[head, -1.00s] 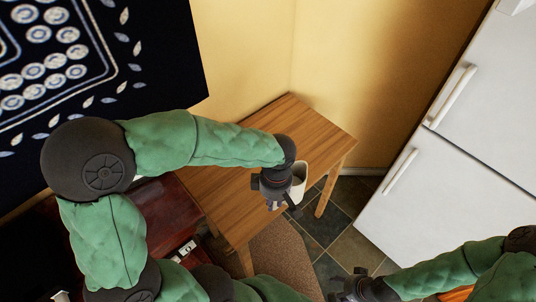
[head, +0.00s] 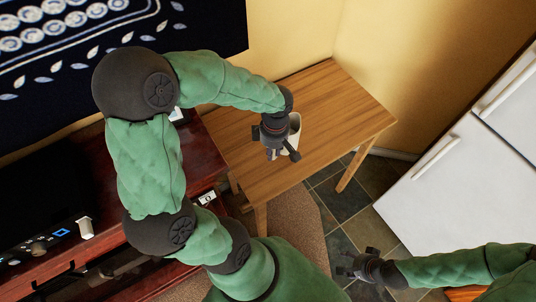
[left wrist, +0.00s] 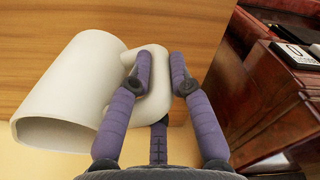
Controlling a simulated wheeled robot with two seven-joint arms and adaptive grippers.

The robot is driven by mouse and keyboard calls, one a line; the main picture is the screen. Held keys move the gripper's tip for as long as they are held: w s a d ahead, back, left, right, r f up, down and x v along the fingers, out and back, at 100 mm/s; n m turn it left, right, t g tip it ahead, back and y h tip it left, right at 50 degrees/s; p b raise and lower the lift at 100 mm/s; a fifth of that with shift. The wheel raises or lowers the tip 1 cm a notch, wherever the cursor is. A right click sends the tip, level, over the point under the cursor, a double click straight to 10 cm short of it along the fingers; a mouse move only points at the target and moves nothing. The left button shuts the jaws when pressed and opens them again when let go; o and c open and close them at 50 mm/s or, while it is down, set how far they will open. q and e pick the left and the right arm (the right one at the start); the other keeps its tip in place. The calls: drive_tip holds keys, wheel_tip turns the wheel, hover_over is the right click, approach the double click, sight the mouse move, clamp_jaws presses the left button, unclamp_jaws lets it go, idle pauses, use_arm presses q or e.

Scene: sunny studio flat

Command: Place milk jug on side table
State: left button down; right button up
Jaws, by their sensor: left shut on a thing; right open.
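The milk jug (head: 295,122) is a white jug, partly hidden behind my left gripper in the head view. In the left wrist view the jug (left wrist: 75,90) shows its open mouth and its handle. My left gripper (head: 279,150) is shut on the handle; its fingers (left wrist: 160,72) sit at the loop. The side table (head: 335,95) is a wooden table against the yellow wall. The jug is over the tabletop; I cannot tell whether it touches it. My right gripper (head: 350,267) is open and empty, low over the floor.
A dark red wooden cabinet (head: 190,150) stands left of the table, with small items and a black screen (head: 40,205) on it. A white fridge (head: 455,180) stands to the right. Tiled floor (head: 340,200) lies between table and fridge. Most of the tabletop is bare.

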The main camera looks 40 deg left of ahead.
use_arm(q)
drive_tip(key=a+f, duration=0.1)
drive_tip(key=f, duration=0.1)
drive_tip(key=a+f+b, duration=0.1)
drive_tip(key=f, duration=0.1)
drive_tip(key=w+a+f+b, duration=0.1)
drive_tip(key=f, duration=0.1)
drive_tip(key=shift+f, duration=0.4)
drive_tip(key=shift+r, duration=0.1)
drive_tip(key=shift+f, duration=0.2)
drive_tip(key=c, duration=1.1)
unclamp_jaws()
drive_tip(key=shift+c, duration=0.2)
drive_tip(key=shift+r, duration=0.15)
